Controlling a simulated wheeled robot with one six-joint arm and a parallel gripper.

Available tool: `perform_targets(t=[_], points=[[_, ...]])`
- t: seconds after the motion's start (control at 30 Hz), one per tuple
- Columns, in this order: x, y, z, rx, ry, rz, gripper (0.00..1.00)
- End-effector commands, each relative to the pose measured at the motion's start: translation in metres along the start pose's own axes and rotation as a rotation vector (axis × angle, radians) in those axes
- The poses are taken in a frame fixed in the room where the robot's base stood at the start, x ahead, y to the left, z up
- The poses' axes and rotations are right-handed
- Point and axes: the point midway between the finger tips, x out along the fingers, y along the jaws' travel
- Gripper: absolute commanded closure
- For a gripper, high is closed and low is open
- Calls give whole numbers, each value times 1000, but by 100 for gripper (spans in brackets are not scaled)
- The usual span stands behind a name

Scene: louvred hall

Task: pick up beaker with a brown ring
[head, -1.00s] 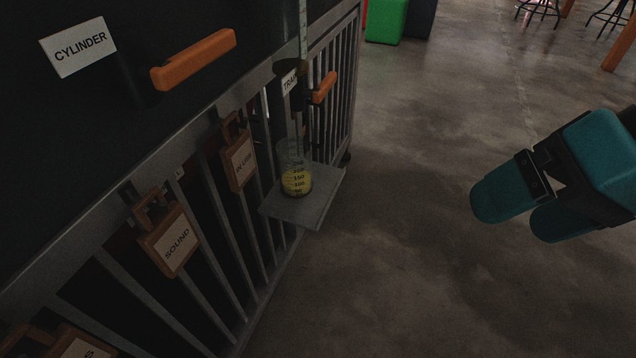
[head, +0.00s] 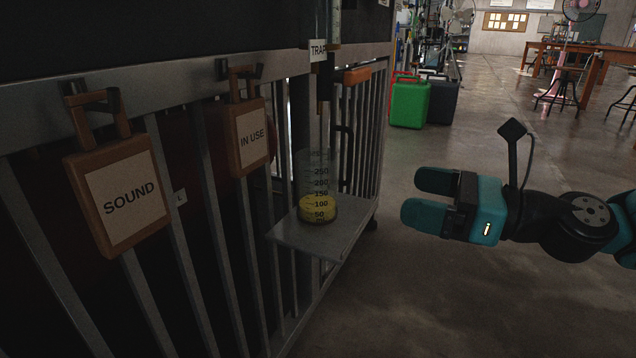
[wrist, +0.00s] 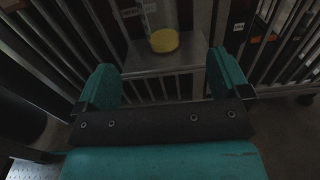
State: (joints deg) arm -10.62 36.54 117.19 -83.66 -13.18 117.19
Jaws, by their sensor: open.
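A clear graduated beaker (head: 318,180) with yellow contents stands upright on a small grey shelf (head: 330,240) fixed to the barred front. I cannot make out a brown ring on it. My gripper (head: 412,197) is open and empty, to the right of the beaker in the head view, level with it and pointing left. In the wrist view the beaker (wrist: 163,40) stands beyond the gap between the open fingers (wrist: 162,72), roughly centred and apart from them. Its upper part is cut off there by the frame's top edge.
A dark handle (head: 347,160) is close behind the beaker. Green (head: 409,103) and dark cases stand farther back. The floor right of the shelf is clear.

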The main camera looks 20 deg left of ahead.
Motion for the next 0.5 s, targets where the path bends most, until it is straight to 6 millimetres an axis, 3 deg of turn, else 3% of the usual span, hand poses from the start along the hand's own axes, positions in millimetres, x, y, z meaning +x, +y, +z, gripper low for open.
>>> perform_targets(t=[0.03,0.5], points=[[4,1,9,4,2,3,5],[46,2,8,0,5,3,5]])
